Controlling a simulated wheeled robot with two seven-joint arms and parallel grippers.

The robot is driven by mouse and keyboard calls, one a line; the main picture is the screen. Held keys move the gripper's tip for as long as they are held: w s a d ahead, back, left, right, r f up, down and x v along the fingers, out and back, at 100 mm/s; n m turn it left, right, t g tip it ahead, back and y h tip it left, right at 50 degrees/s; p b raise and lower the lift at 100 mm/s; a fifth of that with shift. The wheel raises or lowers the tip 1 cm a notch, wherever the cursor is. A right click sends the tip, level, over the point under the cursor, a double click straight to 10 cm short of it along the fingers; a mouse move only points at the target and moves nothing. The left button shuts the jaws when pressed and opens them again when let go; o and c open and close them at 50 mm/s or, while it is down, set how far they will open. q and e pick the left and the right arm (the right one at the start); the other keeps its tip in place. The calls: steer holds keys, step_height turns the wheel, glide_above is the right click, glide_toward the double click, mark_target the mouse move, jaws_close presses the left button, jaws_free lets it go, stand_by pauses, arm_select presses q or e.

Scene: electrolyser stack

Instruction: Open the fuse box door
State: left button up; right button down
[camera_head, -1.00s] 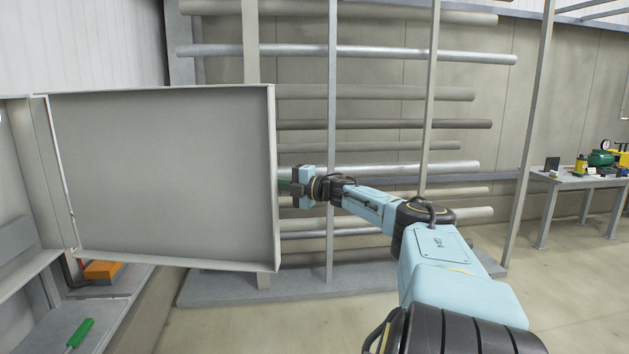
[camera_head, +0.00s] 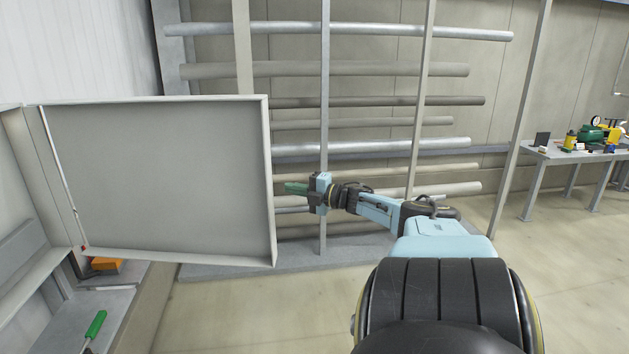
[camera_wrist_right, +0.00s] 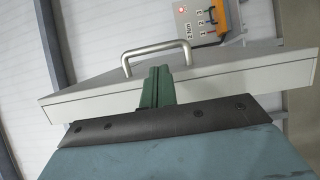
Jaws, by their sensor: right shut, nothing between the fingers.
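The fuse box door (camera_head: 160,180) stands swung wide open in the head view, its inner face toward me and its hinge side at the left. The fuse box (camera_head: 22,190) is partly in view at the left edge. My right gripper (camera_head: 288,187) is shut and empty, just right of the door's free edge and apart from it. In the right wrist view the green fingers (camera_wrist_right: 157,88) are together in front of the door's outer side (camera_wrist_right: 220,75), with the metal handle (camera_wrist_right: 157,55) just beyond them. My left gripper is not in view.
A pipe rack (camera_head: 390,101) stands behind the door and my right arm. A workbench (camera_head: 570,155) with several items is at the right. A shelf below the box holds a green-handled tool (camera_head: 96,324) and an orange object (camera_head: 106,264). Floor at the right is clear.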

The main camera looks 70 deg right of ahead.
steer(key=s+p, duration=0.2)
steer(key=s, duration=0.4)
steer(key=shift+a+p, duration=0.15)
steer(key=shift+p, duration=0.2)
steer(key=shift+s, duration=0.1)
